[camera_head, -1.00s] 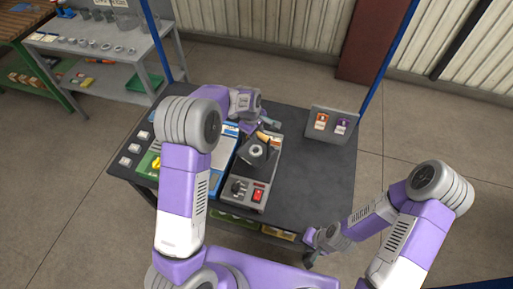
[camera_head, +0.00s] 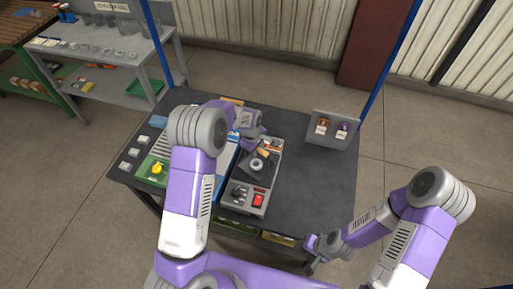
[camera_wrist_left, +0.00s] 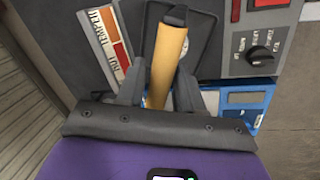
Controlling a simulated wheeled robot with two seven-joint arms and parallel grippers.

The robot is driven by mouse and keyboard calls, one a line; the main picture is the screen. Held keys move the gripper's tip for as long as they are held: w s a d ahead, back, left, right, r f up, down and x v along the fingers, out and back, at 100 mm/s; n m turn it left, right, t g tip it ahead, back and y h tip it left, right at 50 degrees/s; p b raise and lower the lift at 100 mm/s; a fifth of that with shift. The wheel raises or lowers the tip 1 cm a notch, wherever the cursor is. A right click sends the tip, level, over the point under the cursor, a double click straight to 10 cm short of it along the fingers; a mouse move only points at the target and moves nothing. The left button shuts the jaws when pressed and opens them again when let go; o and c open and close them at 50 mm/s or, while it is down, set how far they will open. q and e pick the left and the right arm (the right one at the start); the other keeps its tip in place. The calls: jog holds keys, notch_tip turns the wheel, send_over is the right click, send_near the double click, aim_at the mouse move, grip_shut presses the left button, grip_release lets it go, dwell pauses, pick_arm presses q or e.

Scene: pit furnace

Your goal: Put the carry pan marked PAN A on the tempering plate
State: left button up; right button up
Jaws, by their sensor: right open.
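A dark, shallow pan (camera_head: 249,171) with a pale ring-shaped part in it is over the far part of the grey tempering plate unit (camera_head: 238,208), which has a knob and a red switch. I cannot tell if the pan touches it. My left gripper (camera_head: 261,147) is at the pan's far end. In the left wrist view, its fingers (camera_wrist_left: 158,88) are closed on the pan's wooden handle (camera_wrist_left: 166,62), and the dark pan (camera_wrist_left: 155,30) shows beyond. No PAN A mark is legible. My right gripper (camera_head: 312,262) is open and empty at the table's front edge.
A blue-framed device (camera_head: 222,170) lies left of the plate unit, with a green tray holding a yellow item (camera_head: 157,168) further left. A sign stand (camera_head: 333,132) with two tags stands at the back right. The table's right side (camera_head: 315,185) is clear.

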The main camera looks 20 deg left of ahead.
pick_arm(q)
jog(key=shift+o, duration=1.2)
jog(key=shift+r, duration=0.15)
notch_tip(320, 180, up, 12)
jog(key=s+a+p, duration=0.1)
jog(key=s, duration=0.1)
jog(key=shift+s, duration=0.15)
